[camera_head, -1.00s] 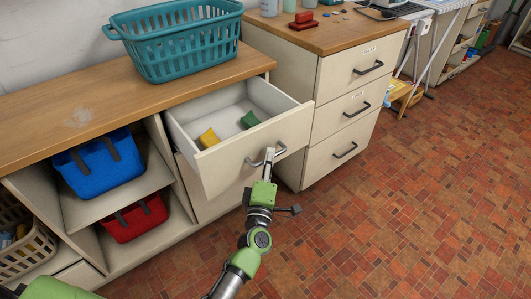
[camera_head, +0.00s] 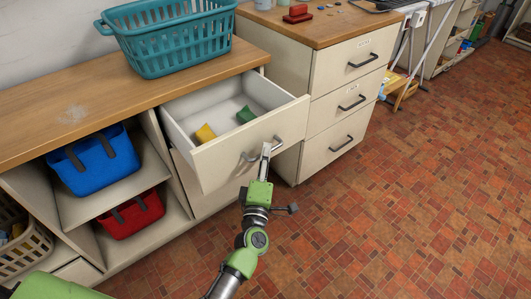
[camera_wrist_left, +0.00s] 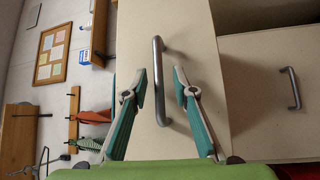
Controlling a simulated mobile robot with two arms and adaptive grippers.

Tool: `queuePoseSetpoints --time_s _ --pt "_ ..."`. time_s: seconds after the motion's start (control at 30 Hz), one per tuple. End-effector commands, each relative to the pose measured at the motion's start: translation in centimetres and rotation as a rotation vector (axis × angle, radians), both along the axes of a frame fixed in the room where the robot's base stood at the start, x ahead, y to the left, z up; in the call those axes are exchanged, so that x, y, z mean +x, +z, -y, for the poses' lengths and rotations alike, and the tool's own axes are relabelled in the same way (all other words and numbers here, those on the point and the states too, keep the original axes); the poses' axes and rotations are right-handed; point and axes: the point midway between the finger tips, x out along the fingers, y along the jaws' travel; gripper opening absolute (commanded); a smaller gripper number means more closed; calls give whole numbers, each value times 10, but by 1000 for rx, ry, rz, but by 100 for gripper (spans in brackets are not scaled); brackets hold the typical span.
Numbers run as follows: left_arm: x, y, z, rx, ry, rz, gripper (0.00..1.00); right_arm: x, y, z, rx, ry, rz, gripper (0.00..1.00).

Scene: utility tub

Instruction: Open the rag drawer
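A pale drawer (camera_head: 225,165) in the low cabinet stands pulled out. A yellow piece (camera_head: 205,133) and a green piece (camera_head: 246,116), perhaps cloths or sponges, lie inside it. No readable label on its front tells me whether it is the rag drawer. Its grey bar handle (camera_head: 250,157) also shows in the left wrist view (camera_wrist_left: 158,55). My left gripper (camera_head: 266,147) is at this handle. In the left wrist view its fingers (camera_wrist_left: 161,86) are apart, with the bar seen between them and a gap on each side. My right gripper is not in view.
A teal basket (camera_head: 170,45) stands on the wooden counter (camera_head: 60,105). A blue bin (camera_head: 95,165) and a red bin (camera_head: 135,215) sit on shelves at left. The right cabinet (camera_head: 335,110) has three shut drawers; its labels are unreadable. Tiled floor (camera_head: 410,200) is clear at right.

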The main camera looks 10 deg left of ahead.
Motion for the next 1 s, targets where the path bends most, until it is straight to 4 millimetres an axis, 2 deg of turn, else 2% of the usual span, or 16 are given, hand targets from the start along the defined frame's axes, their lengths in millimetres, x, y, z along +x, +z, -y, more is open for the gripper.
queuePoseSetpoints --time_s 0.3,0.5,0.7,1.0 --pt "-67 -10 7 -2 0 -4 26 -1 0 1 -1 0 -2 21" --pt "-97 -13 11 1 0 -2 26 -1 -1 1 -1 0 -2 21" --pt "-107 -14 12 -1 1 -1 26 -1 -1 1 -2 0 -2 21" --pt "-107 -14 12 -1 1 0 26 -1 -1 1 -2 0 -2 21"
